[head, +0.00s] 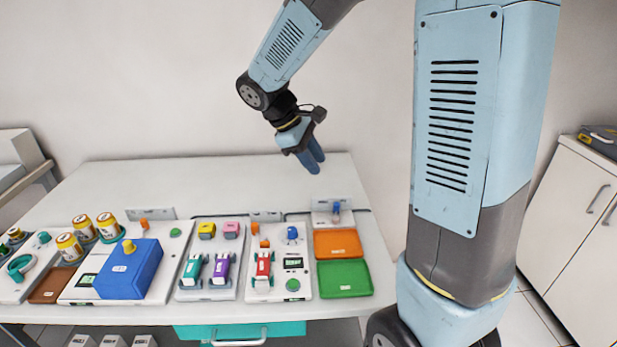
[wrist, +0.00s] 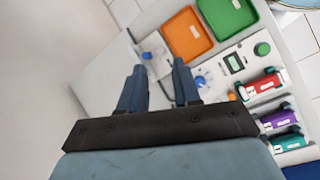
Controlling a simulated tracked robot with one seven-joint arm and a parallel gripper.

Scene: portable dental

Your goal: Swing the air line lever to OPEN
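My gripper (head: 315,163) hangs over the bare back right of the table, above and behind the panels. In the wrist view its two blue fingers (wrist: 158,68) stand apart with nothing between them. A small blue lever (head: 336,208) sits on a pale plate behind the orange tray; it also shows in the wrist view (wrist: 147,55), just beyond the fingertips and not touched. Small orange levers or handles stand at two other back plates, one left (head: 144,223) and one middle (head: 254,228). Labels are too small to read, so I cannot tell which is the air line lever.
An orange tray (head: 338,243) and a green tray (head: 343,279) lie at the right. A blue knob (head: 292,233) stands on the panel beside them. Dark tubing runs by the back plates. A blue box (head: 128,270) stands at left. The back of the table is clear.

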